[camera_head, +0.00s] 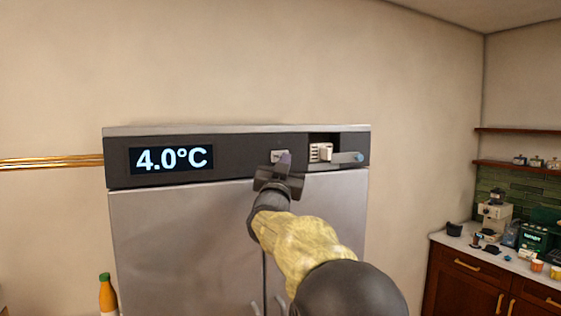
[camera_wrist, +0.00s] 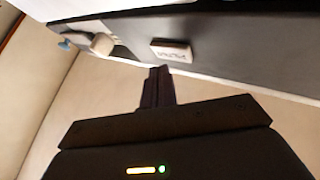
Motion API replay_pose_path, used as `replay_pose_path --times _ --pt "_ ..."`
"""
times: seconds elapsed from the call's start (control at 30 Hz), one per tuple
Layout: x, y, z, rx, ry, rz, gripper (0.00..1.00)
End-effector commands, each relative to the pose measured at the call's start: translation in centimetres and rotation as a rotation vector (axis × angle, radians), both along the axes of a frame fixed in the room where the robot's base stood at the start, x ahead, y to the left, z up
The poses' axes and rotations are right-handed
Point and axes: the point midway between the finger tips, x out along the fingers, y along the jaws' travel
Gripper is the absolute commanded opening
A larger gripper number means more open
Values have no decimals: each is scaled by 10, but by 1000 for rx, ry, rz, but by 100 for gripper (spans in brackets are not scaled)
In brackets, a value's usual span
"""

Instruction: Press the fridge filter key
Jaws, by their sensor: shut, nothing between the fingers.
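The filter key (camera_head: 277,156) is a small light button on the dark control panel along the top of the grey fridge (camera_head: 180,240). In the wrist view the key (camera_wrist: 171,50) shows as a pale raised block with lettering too blurred to read surely. In the wrist view the fingertips (camera_wrist: 158,70) are just below the key, with a small gap visible. Whether they touch it I cannot tell.
A display (camera_head: 171,159) reads 4.0°C at the panel's left. Right of the key, an open recess holds a pale slotted block (camera_head: 320,152), with a grey-blue lever (camera_head: 345,158) below it. A counter (camera_head: 470,244) with small appliances stands far right. An orange bottle (camera_head: 107,295) is lower left.

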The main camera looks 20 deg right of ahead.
Motion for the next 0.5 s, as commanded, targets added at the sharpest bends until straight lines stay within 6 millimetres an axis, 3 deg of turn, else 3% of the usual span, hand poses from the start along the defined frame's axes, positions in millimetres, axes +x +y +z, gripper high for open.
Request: replay_pose_path --times 0.33,0.5 --pt "-2 0 0 0 0 0 0" --pt "-14 0 -2 0 -1 0 0"
